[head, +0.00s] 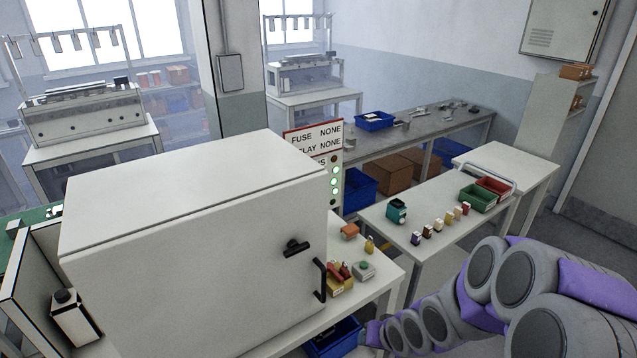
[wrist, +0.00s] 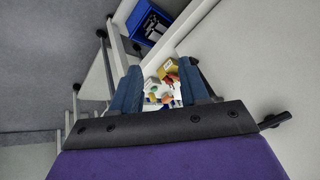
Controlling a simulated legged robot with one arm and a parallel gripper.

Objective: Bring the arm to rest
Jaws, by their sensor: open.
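My arm (head: 450,305) reaches in from the lower right of the head view, with grey joints and purple covers. Its far end is low, near the bottom edge and beside the front table; the fingers cannot be made out there. In the wrist view my gripper (wrist: 158,82) has its two blue fingers spread apart. No object is held between them. Small items on the table show beyond the gap, including a yellow-and-red piece (wrist: 170,77), apart from the fingers.
A large white cabinet (head: 190,230) with black handles stands at left. A blue bin (head: 333,338) sits below. A side table (head: 420,260) holds several small connectors and trays.

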